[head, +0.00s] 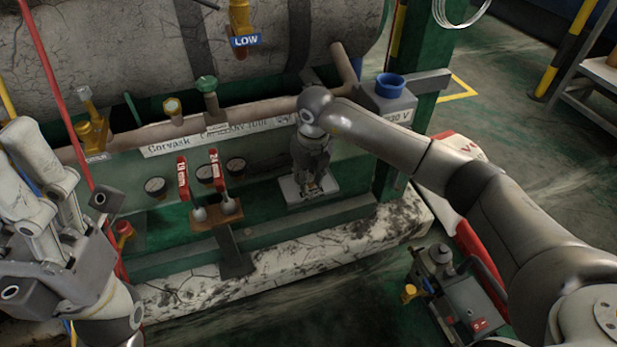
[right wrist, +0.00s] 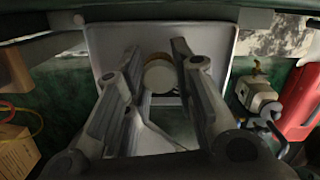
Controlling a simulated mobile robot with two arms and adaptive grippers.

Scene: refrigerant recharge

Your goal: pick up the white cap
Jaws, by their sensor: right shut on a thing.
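The white cap (right wrist: 158,75) shows in the right wrist view between the fingers of my right gripper (right wrist: 162,72), with a brass-coloured edge beside it. The cap is over a pale tray (right wrist: 105,48). I cannot tell whether it touches the tray. In the head view my right gripper (head: 311,187) points down over the same small white tray (head: 289,190) at the front of the green machine and hides most of the cap. It is shut on the cap. My left gripper (head: 40,190) is at the left edge, pointing up, away from the tray; its finger opening is unclear.
A grey box with a blue cup (head: 390,85) stands behind my right forearm. A pump (head: 455,295) stands on the floor at lower right. A worn white ledge (head: 300,255) runs below.

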